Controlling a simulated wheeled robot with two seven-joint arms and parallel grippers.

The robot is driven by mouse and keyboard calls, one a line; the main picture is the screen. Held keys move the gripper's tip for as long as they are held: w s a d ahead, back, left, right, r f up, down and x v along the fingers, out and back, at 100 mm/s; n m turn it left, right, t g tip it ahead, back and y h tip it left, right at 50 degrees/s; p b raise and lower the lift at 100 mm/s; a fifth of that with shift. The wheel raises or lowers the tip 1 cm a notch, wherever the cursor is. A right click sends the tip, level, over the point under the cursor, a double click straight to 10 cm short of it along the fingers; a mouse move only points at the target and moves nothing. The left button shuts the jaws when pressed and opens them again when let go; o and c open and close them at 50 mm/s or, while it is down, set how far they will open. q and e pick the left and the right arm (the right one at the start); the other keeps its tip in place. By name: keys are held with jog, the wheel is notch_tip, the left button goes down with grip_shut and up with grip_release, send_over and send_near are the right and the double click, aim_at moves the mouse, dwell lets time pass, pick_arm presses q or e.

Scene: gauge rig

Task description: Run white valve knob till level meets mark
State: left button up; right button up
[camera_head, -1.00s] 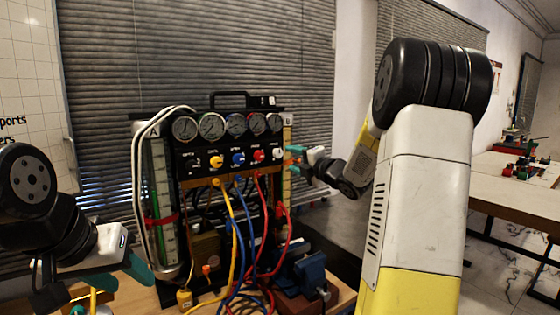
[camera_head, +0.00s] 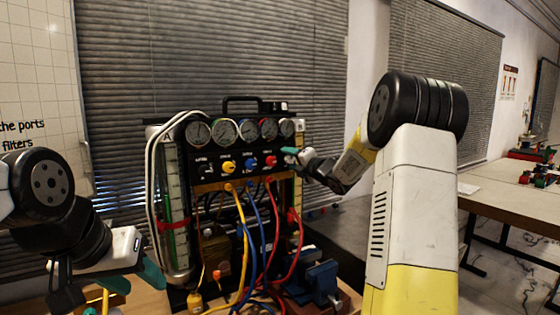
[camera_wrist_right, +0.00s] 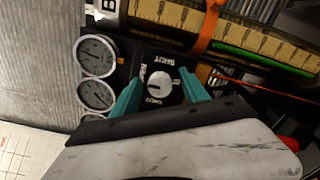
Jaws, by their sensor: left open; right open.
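The white valve knob (camera_wrist_right: 160,86) is on the black panel in the right wrist view, with its pointer and printed labels around it. My right gripper (camera_wrist_right: 160,80) is open, with one teal finger on each side of the knob; contact is unclear. In the head view my right gripper (camera_head: 289,151) covers the knob at the panel's right end. An orange band (camera_wrist_right: 209,28) crosses gauge B beside its yellow scale (camera_wrist_right: 250,37). A green column (camera_wrist_right: 260,60) ends close to the band; the exact gap is unclear. My left gripper (camera_head: 135,280) is open and empty at lower left.
The panel also carries yellow (camera_head: 228,167), blue (camera_head: 250,163) and red (camera_head: 270,160) knobs below several dials (camera_head: 223,132). Tube A (camera_head: 177,215) with a red band stands left. Coloured hoses (camera_head: 240,235) hang in front. A blue vise (camera_head: 322,280) stands lower right.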

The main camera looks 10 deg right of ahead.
grip_shut()
jog(key=shift+m, duration=0.3)
jog(key=m, duration=1.3)
jog(key=shift+f, duration=0.1)
jog(key=shift+m, duration=2.1)
